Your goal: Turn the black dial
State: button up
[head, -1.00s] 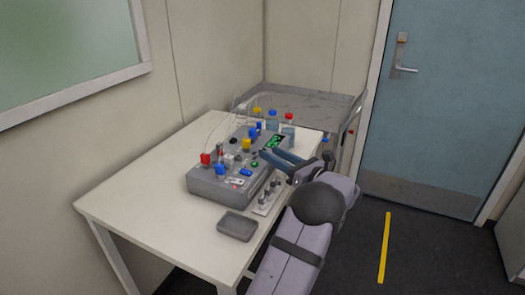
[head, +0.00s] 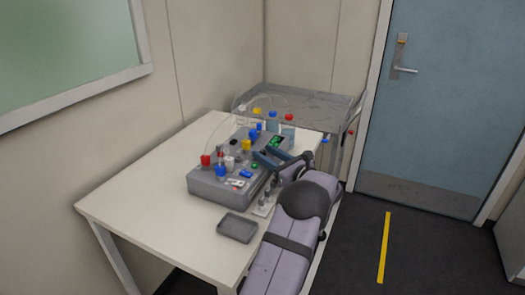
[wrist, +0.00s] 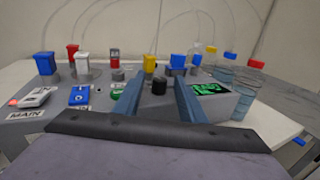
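The black dial (wrist: 159,86) is a short dark cylinder on the grey bioreactor unit (wrist: 215,103). In the wrist view it shows between my two blue fingers, a little beyond or level with their tips; the exact depth is hard to tell. My gripper (wrist: 160,80) is open, with clear space on both sides of the dial and nothing held. In the head view my gripper (head: 262,152) is over the right side of the unit (head: 205,188), near the green screen (head: 277,143).
Coloured blocks stand on the unit, including a yellow one (wrist: 150,63), a blue one (wrist: 177,61) and a white one (wrist: 82,62). Capped bottles (wrist: 251,80) stand at the right, with thin tubes overhead. A grey tray (head: 238,228) lies on the white table (head: 150,200).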

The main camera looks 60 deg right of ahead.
jog(key=shift+x, duration=1.1)
grip_shut()
jog(key=shift+d+n+y, duration=0.1)
jog(key=shift+n+y, duration=0.2)
jog(key=shift+y, duration=0.2)
jog(key=shift+r+n+t+y, duration=0.1)
jog(key=shift+n+t+y, duration=0.6)
jog(key=shift+y, duration=0.5)
jog(key=shift+n+y, duration=0.5)
jog(key=shift+y, duration=0.1)
grip_release()
